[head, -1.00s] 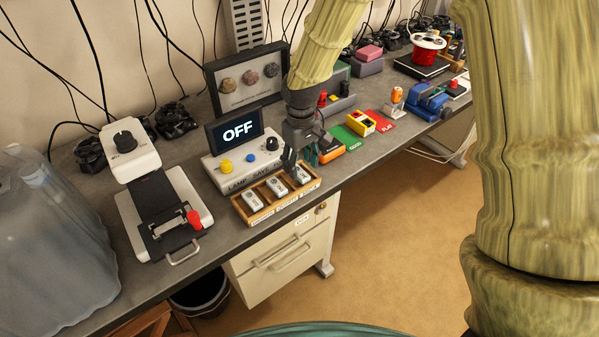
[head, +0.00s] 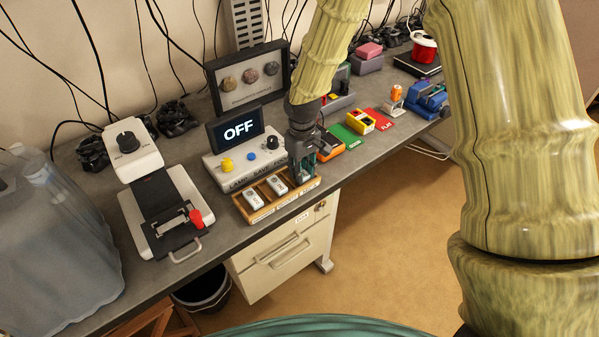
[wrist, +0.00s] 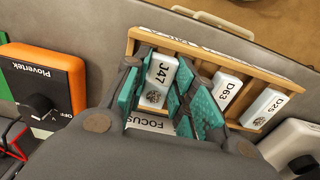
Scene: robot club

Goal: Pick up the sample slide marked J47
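The sample slide marked J47 (wrist: 162,70) is white and lies in the wooden tray (head: 262,212), at the end of the row. In the wrist view its label faces up, between the teal fingers of my gripper (wrist: 158,92). The fingers are apart, one on each side of the slide; I cannot tell if they touch it. In the head view my gripper (head: 302,168) points down over the tray's right end and mostly hides J47. Slides D63 (wrist: 227,88) and D25 (wrist: 262,107) lie beside it in the same tray.
A lamp saver box (head: 236,171) with an OFF screen (head: 238,130) stands right behind the tray. An orange-and-black Plovertek device (wrist: 45,75) is close beside my gripper. A white microscope-like device (head: 165,215) stands to the left. The bench's front edge is just before the tray.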

